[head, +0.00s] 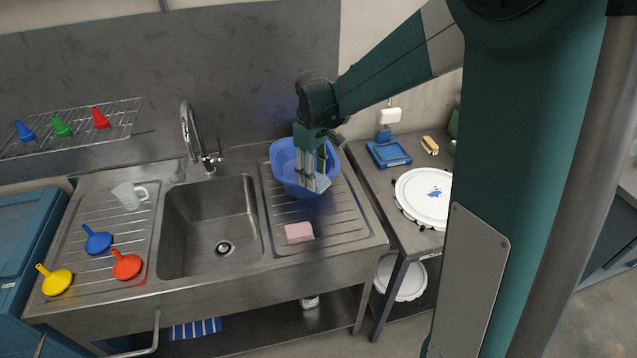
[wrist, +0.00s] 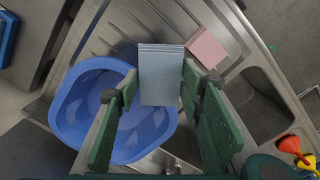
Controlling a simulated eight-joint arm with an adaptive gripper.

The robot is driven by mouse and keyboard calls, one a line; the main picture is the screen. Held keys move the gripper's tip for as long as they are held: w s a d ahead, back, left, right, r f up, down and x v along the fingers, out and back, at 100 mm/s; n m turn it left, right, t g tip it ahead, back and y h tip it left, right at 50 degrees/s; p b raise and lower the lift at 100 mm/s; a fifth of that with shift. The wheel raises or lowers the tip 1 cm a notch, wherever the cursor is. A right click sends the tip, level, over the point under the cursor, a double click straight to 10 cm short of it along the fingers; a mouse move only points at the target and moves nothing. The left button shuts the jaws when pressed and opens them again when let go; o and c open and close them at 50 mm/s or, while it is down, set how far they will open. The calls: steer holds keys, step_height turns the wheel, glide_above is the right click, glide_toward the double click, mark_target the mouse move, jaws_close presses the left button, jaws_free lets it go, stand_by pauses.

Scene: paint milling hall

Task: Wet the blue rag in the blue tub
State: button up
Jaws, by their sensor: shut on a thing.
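The blue tub (head: 283,158) stands on the ribbed drainboard right of the sink; it also shows in the wrist view (wrist: 78,115). The inside that I see is plain blue, and I cannot tell whether it holds water. My gripper (head: 314,176) points down over the tub's front right side. It is shut on the blue rag (head: 319,185), a pale grey-blue folded piece. In the wrist view the rag (wrist: 161,76) sits between the fingertips (wrist: 160,92), partly over the tub's rim and partly over the drainboard. Its height above the rim is unclear.
A pink sponge (head: 299,232) lies on the drainboard in front of the tub. The sink (head: 212,225) is empty, with a tap (head: 190,135) behind it.

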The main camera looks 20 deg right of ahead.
steer(key=shift+w+d+m+b, duration=1.8)
steer(key=shift+w+m, duration=3.9)
steer(key=shift+w, duration=0.35)
steer(key=w+a+r+n+p, duration=0.1)
steer(key=w+r+n+p, duration=0.1)
steer(key=n+p, duration=0.5)
steer(key=w+a+r+n+p, duration=0.2)
steer(key=n+p, duration=0.4)
steer(key=n, duration=0.8)
steer(key=shift+a+r+p, duration=0.3)
steer(key=shift+r+p, duration=0.05)
steer(key=shift+p, duration=0.05)
steer(key=shift+f, duration=0.15)
step_height(320, 180, down, 9)
steer(key=b, duration=0.4)
steer(key=shift+f, duration=0.15)
